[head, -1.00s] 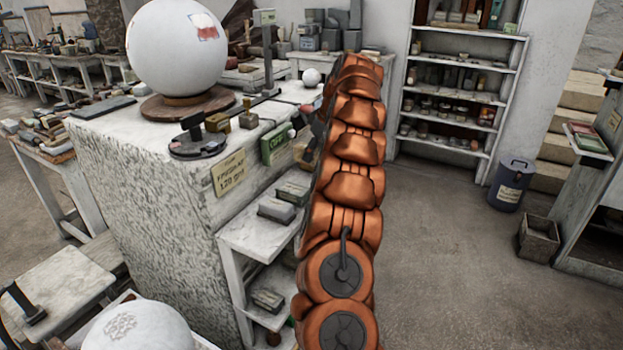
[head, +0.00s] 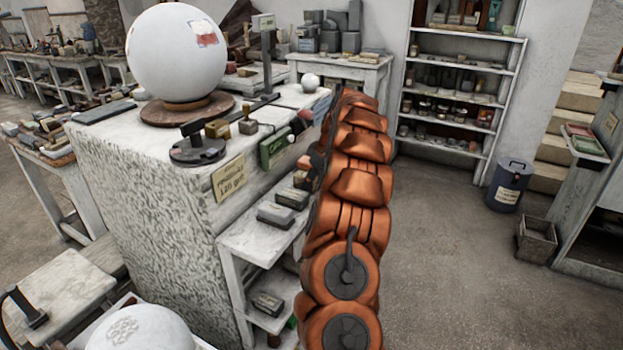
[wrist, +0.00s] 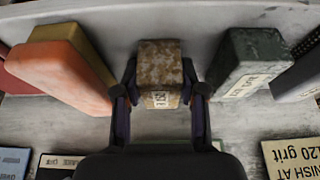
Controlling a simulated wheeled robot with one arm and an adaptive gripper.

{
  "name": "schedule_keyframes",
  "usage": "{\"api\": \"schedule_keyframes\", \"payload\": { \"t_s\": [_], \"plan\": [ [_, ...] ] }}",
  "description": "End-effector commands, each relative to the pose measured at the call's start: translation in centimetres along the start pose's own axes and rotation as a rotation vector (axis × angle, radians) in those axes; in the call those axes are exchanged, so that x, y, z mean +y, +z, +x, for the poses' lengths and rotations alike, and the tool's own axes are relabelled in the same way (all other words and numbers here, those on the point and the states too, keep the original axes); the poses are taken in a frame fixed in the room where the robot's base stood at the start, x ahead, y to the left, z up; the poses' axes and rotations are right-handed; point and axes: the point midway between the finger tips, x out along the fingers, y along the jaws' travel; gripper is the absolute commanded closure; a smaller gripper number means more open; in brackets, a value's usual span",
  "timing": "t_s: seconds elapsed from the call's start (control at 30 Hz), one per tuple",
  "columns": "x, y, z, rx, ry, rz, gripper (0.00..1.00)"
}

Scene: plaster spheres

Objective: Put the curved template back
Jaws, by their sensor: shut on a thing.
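My gripper (wrist: 160,88) is in the wrist view, its two dark fingers shut on a mottled brown block (wrist: 160,60) with a small white label. The block sits between the fingertips, over a pale surface; whether it touches that surface I cannot tell. I cannot pick out a curved template for certain. A dark curved piece (head: 18,305) shows at the lower left of the head view, on a pale stool. In the head view my orange arm hides most of my gripper, beside the shelves of the plaster block.
An orange block (wrist: 62,75) stands left of my gripper and a dark green block (wrist: 247,62) right of it, both close. A large white sphere (head: 177,55) rests on the plaster block (head: 140,170).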

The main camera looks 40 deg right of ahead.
Motion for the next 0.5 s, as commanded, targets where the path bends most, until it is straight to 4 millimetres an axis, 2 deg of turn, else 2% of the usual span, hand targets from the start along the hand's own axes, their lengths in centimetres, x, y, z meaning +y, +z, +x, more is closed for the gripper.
{"api": "schedule_keyframes", "payload": {
  "t_s": [0.17,0.2,0.43,0.5],
  "plan": [
    [0.02,0.03,0.07,0.001,0.001,0.000,0.96],
    [0.02,0.04,0.08,0.000,0.001,0.000,0.58],
    [0.03,0.02,0.05,0.001,0.001,0.000,0.34],
    [0.03,0.02,0.05,0.001,0.001,0.000,0.34]
  ]
}}
